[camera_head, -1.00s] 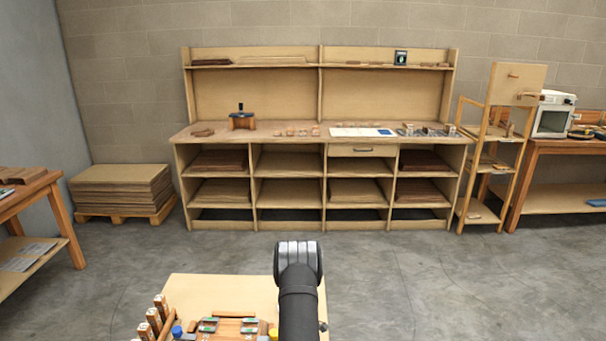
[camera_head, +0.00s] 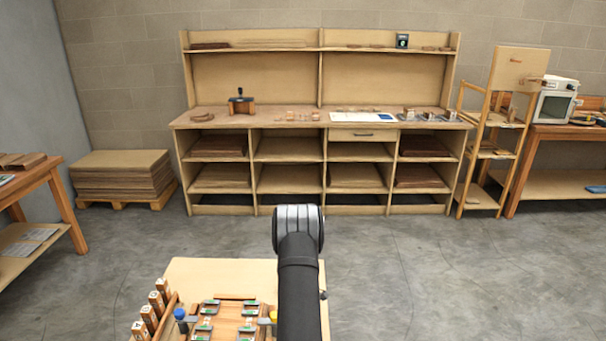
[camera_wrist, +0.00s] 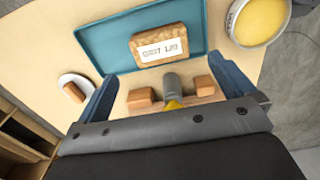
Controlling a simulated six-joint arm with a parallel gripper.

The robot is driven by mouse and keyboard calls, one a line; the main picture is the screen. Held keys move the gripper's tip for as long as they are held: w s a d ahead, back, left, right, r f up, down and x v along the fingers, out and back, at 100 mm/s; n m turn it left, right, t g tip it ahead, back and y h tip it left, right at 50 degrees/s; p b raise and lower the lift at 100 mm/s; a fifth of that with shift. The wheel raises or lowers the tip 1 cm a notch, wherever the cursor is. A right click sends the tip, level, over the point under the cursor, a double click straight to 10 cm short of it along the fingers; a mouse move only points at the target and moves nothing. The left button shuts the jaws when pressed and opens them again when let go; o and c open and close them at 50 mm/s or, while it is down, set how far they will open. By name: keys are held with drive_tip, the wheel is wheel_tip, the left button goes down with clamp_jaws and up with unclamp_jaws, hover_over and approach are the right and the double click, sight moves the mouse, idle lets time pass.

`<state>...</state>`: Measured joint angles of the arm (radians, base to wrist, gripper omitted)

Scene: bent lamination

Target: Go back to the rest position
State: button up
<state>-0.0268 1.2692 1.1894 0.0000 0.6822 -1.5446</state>
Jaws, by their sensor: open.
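My gripper (camera_wrist: 162,70) is open in the wrist view, with its two blue fingers apart. It is over a pale wooden board. Between or beyond the fingers are two small wooden blocks (camera_wrist: 140,98) and a grey cylinder (camera_wrist: 172,84) with a yellow part; no grip on them can be made out. A blue tray (camera_wrist: 112,52) holding a wooden block with a white label (camera_wrist: 160,49) lies just past the fingertips. In the head view my dark arm rises at bottom centre and hides the board's right part; the gripper itself does not show there.
The front worktop (camera_head: 225,275) carries clamps (camera_head: 208,308), labelled wooden blocks (camera_head: 157,302) and a blue-capped item (camera_head: 180,314). A round yellow-filled container (camera_wrist: 262,20) and a white dish (camera_wrist: 76,88) flank the tray. Open floor separates the worktop from the shelving bench (camera_head: 325,118).

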wheel_tip(320, 180, down, 8)
drive_tip(key=shift+r, duration=0.1)
drive_tip(key=shift+w+r, duration=0.1)
drive_tip(key=r, duration=0.4)
drive_tip(key=shift+s+d+r, duration=0.1)
drive_tip(key=shift+s+d, duration=0.15)
drive_tip(key=shift+d, duration=0.15)
drive_tip(key=s+d+r, duration=0.5)
drive_tip(key=d+r, duration=0.1)
drive_tip(key=d, duration=0.3)
drive_tip(key=s+a+r+m, duration=0.4)
drive_tip(key=a+r+m, duration=0.4)
drive_tip(key=r+m, duration=0.3)
drive_tip(key=shift+s+a+r+m, duration=0.25)
drive_tip(key=shift+a+r+m, duration=0.15)
drive_tip(key=shift+m, duration=1.4)
drive_tip(key=shift+f, duration=0.1)
